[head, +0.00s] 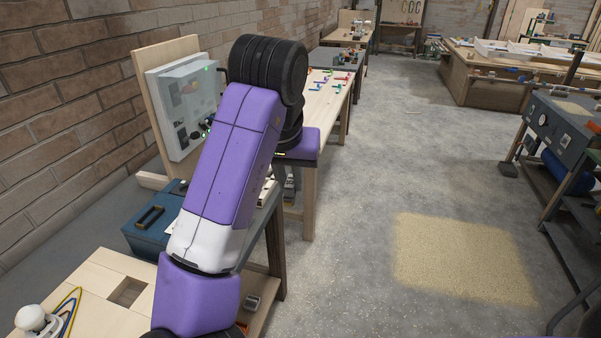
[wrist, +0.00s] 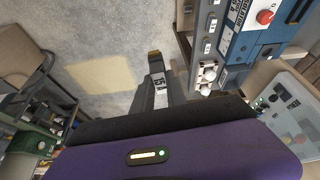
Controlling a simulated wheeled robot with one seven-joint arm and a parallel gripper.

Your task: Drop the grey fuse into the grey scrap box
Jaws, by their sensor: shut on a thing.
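My gripper (wrist: 157,88) shows in the wrist view, shut on a grey piece with a white label reading 15, which I take to be the grey fuse (wrist: 158,80). In the head view my arm hides most of the gripper and I cannot make out the fuse. A small grey box (head: 253,302) low beside the near bench may be the scrap box; I cannot tell for sure.
A pale grey panel box (head: 188,105) with green lights stands on a wooden board by the brick wall. A blue toolbox (head: 150,228) sits on the near bench. A long bench (head: 325,98) with small coloured parts stands beyond.

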